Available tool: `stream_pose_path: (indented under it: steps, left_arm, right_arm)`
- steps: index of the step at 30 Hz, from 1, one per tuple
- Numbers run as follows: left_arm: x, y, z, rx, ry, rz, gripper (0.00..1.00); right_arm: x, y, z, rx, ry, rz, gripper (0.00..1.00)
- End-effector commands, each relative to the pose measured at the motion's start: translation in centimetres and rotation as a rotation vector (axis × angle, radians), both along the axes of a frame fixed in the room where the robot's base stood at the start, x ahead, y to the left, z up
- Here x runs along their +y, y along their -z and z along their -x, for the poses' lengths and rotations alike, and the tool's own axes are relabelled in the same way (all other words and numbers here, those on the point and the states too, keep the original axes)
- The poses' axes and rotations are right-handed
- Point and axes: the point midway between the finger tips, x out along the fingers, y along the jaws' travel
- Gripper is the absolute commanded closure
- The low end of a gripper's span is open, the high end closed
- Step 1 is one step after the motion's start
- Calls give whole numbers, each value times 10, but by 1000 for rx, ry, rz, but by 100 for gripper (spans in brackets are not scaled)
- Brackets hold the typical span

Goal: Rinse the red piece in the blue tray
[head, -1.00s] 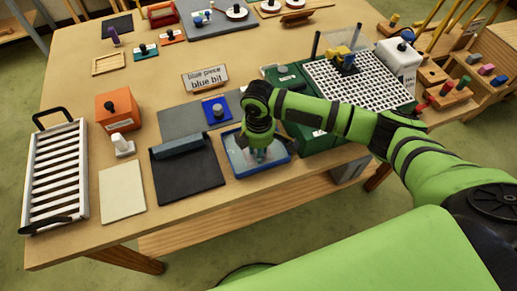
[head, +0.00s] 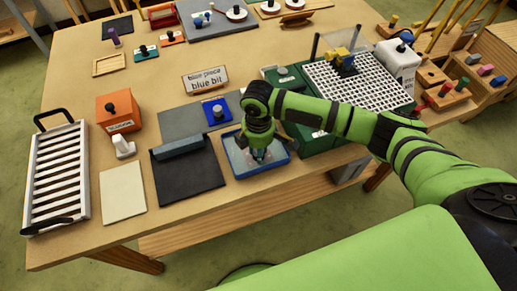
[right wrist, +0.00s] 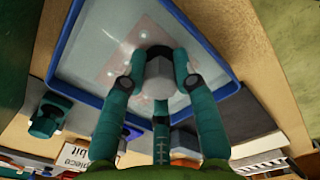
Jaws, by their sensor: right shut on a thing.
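The blue tray (head: 285,168) stands at the table's front edge and holds clear water. My right gripper (head: 260,154) reaches down over it. In the right wrist view its teal fingers (right wrist: 160,72) are shut around a pale grey knob (right wrist: 159,76). Below the knob a flat, pinkish-red piece (right wrist: 112,72) shows, within the tray's blue rim (right wrist: 62,40). It looks to be in or just at the water; I cannot tell whether it touches the bottom. In the head view the gripper mostly hides it. My left gripper is not in view.
A black board (head: 190,180) lies left of the tray. A blue piece with a knob (head: 216,112) sits on a grey mat (head: 178,122) behind it. Green blocks and a white grid (head: 375,90) stand close on the right.

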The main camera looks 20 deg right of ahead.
Motion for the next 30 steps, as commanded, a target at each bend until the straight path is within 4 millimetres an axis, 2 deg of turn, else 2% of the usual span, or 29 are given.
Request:
stream_pose_path:
  steps: [1,10,21,30]
  left_arm:
    - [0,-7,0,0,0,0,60]
    - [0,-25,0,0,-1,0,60]
    - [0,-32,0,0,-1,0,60]
    - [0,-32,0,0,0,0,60]
  right_arm:
    - [0,-7,0,-1,0,-1,100]
    - [0,-23,-1,-1,0,-1,100]
    - [0,-43,0,-1,0,-1,100]
    - [0,-45,0,-1,0,-1,100]
